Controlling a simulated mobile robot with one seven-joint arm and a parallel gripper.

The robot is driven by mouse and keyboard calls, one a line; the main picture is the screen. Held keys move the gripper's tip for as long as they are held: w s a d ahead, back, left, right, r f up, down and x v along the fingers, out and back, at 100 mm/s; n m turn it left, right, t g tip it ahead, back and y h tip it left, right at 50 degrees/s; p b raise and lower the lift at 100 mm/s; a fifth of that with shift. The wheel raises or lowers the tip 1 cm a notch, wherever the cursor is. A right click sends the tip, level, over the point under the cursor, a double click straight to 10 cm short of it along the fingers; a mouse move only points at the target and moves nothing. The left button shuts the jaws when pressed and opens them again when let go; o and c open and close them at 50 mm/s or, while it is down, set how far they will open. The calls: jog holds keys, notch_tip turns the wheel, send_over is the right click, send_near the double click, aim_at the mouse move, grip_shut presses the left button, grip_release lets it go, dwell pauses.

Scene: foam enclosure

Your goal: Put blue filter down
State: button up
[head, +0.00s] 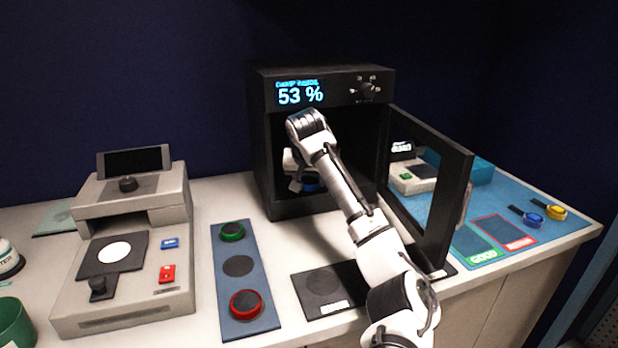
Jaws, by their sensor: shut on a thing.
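The blue filter (311,187) shows as a small patch of blue inside the black chamber, low and under my gripper. My gripper (303,184) reaches through the chamber's open front and is shut on the blue filter. My own arm and the dark interior hide much of the gripper and filter. I cannot tell whether the filter touches the chamber floor. The black chamber (262,150) has a lit display (300,95) reading 53 % and a knob on its top panel. Its door (458,195) is swung open to the right.
A blue strip (240,270) carries a green-rimmed and a red-rimmed round piece. A grey device (120,305) stands at left. A black mat (318,285) lies before the chamber. A blue mat (570,232) with GOOD and red-outlined areas, plus a blue and a yellow piece, lies right.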

jog(key=shift+f, duration=0.15)
jog(key=o, duration=1)
jog(key=shift+c, duration=0.2)
jog(key=shift+r, duration=0.25)
jog(key=b+v, duration=0.1)
jog(key=v, duration=1)
jog(key=shift+s+r+b, duration=0.25)
jog(key=shift+r+b, duration=0.1)
jog(key=shift+b, duration=0.05)
